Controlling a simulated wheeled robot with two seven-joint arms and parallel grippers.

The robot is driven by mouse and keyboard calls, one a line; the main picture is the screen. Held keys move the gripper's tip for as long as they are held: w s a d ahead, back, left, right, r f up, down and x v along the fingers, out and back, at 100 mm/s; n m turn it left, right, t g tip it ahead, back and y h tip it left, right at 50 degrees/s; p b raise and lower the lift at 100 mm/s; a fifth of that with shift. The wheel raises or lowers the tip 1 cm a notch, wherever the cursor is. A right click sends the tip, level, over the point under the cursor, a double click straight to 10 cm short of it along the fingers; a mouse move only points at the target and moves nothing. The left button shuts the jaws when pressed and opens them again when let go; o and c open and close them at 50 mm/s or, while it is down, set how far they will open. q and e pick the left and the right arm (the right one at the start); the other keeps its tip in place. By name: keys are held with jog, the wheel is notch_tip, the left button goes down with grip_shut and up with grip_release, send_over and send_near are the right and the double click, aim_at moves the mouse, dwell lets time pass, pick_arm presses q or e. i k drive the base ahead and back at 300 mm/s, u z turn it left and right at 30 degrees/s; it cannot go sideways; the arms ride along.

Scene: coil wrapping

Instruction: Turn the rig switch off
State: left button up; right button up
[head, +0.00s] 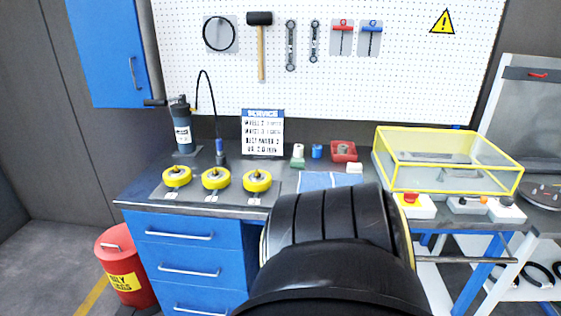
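No part labelled as the rig switch can be read. A white control box (465,207) sits on the bench's right front edge, with dark parts, a small orange part (484,200) and a dark knob (505,201). Left of it is a white box with a red button (411,198). Which one is the rig switch, and its on or off position, I cannot tell. A yellow-framed clear guard (447,160) stands behind both boxes. Neither of my grippers is in view.
A large black grooved body (335,215) fills the lower middle and hides part of the bench. Three yellow wheels (216,179) sit on a grey mat at left. A red bin (120,270) stands on the floor. Tools hang on the pegboard (385,75).

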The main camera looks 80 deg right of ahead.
aim_at(410, 198)
jog(key=z, duration=1.4)
jog(key=k, duration=0.55)
jog(key=z, duration=1.95)
